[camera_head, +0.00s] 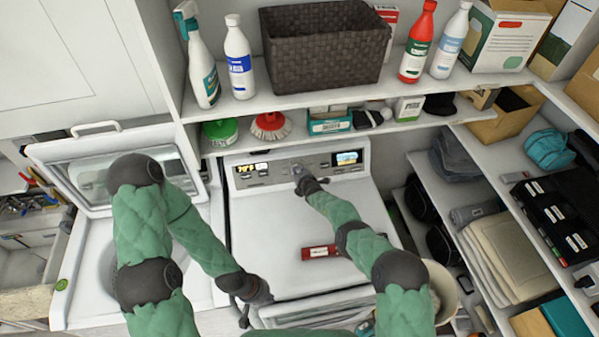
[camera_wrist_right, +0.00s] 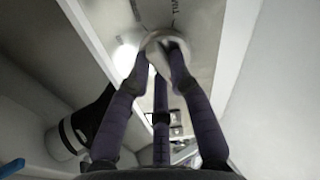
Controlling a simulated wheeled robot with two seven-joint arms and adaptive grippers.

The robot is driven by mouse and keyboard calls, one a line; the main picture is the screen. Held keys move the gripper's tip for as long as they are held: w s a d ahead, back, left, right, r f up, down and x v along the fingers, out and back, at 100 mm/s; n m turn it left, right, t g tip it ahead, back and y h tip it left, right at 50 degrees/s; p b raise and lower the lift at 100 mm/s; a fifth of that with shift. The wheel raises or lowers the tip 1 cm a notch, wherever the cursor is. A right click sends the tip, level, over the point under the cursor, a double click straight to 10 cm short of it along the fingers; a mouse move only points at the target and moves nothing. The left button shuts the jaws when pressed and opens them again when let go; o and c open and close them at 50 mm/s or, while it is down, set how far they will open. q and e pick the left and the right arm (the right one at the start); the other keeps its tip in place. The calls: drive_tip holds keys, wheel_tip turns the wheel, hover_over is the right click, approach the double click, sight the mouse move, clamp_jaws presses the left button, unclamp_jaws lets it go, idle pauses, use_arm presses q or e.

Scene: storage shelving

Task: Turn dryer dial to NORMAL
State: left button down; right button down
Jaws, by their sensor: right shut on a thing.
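The white dryer (camera_head: 268,225) stands in the middle of the head view, with a grey control panel (camera_head: 325,163) along its back. The round dial (camera_head: 297,169) is in the middle of that panel. My right gripper (camera_head: 303,181) reaches over the dryer top to the dial. In the right wrist view its dark fingers (camera_wrist_right: 160,68) close around the pale round dial (camera_wrist_right: 166,38). Printed letters show on the panel around it, but the dial's setting is unreadable. My left gripper (camera_head: 244,306) is low at the dryer's front edge, away from the dial; its opening is too small to tell.
An open-lidded washer (camera_head: 90,290) stands left of the dryer. A red item (camera_head: 320,252) lies on the dryer top under my right arm. Shelves above hold bottles and a brown basket (camera_head: 325,50). Right shelves (camera_head: 460,240) hold folded cloths and boxes.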

idle(0.5)
drive_tip(key=c, duration=1.1)
unclamp_jaws()
drive_tip(key=shift+s, duration=0.1)
drive_tip(key=v, duration=1.1)
drive_tip(key=shift+s+d+r, duration=0.15)
drive_tip(key=shift+s+d, duration=0.05)
drive_tip(key=shift+s, duration=0.1)
